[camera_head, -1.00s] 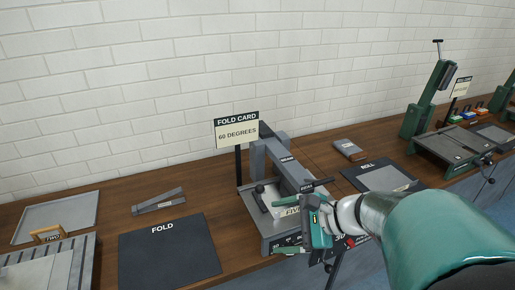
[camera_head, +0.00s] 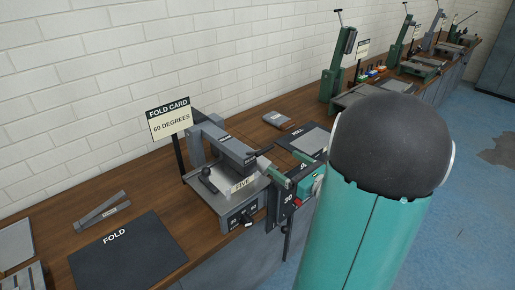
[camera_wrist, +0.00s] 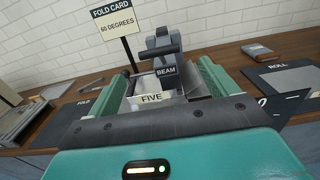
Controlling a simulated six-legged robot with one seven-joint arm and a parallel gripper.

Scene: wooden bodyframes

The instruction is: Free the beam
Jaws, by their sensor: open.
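The folding machine (camera_head: 215,200) stands on the wooden bench, its grey beam (camera_head: 228,146) lying across the bed. A plate marked FIVE (camera_head: 242,184) lies on the bed, below the beam in the wrist view. A black-knobbed lever (camera_head: 207,176) stands at the bed's left. My gripper (camera_wrist: 163,76) is open, its green fingers either side of the FIVE plate and beam in the wrist view. I see no contact. In the head view my arm partly hides the gripper at the machine's front right.
A sign (camera_head: 170,117) reads FOLD CARD, 60 DEGREES. A dark FOLD mat (camera_head: 125,255) and a grey angled piece (camera_head: 101,211) lie to the left. A ROLL mat (camera_head: 289,143) lies to the right. Green machines (camera_head: 337,70) stand farther along the bench.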

